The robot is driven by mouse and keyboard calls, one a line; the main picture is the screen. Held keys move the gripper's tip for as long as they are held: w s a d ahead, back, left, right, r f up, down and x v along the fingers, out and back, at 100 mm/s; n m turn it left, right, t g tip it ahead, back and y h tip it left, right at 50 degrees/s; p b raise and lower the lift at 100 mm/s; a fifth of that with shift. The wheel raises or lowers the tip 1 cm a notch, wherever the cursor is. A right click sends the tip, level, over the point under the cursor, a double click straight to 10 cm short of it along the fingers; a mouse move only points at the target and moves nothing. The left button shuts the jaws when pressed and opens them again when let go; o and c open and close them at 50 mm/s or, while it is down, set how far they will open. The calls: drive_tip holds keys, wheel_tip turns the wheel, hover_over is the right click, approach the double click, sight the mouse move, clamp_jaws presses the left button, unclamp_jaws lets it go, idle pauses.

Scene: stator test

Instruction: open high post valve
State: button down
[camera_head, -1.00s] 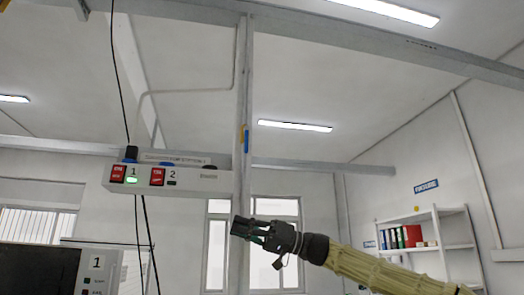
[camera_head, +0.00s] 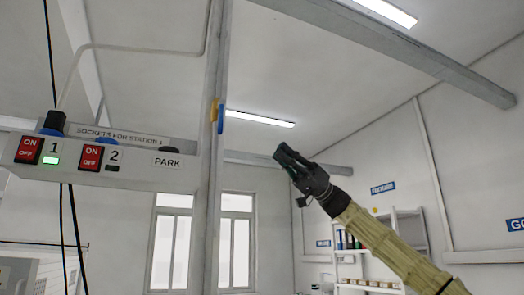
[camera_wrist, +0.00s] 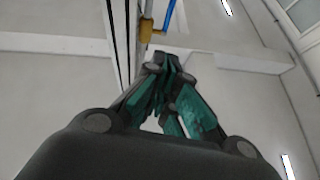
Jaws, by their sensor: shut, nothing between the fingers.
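The high post valve (camera_head: 214,110) is on the grey vertical post (camera_head: 211,170), left of my gripper in the head view. It has a yellow body and a blue lever (camera_head: 221,120) that lies roughly along the post. In the wrist view the yellow body (camera_wrist: 146,30) and the blue lever (camera_wrist: 169,14) show at the top, beyond my fingertips. My gripper (camera_head: 281,152) is shut and empty, right of the post and a little lower than the valve in the picture. The fingers (camera_wrist: 168,66) are apart from the valve in both views.
A white socket box (camera_head: 110,165) with two red switches and a lit green lamp is left of the post. A grey pipe (camera_head: 140,47) and black cables run near it. Shelves (camera_head: 385,240) stand at the back right. Open air separates my gripper and the post.

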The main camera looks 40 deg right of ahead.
sight(221, 118)
drive_tip(key=a+r+p, duration=0.4)
drive_tip(key=a, duration=0.8)
drive_tip(key=shift+w, duration=0.25)
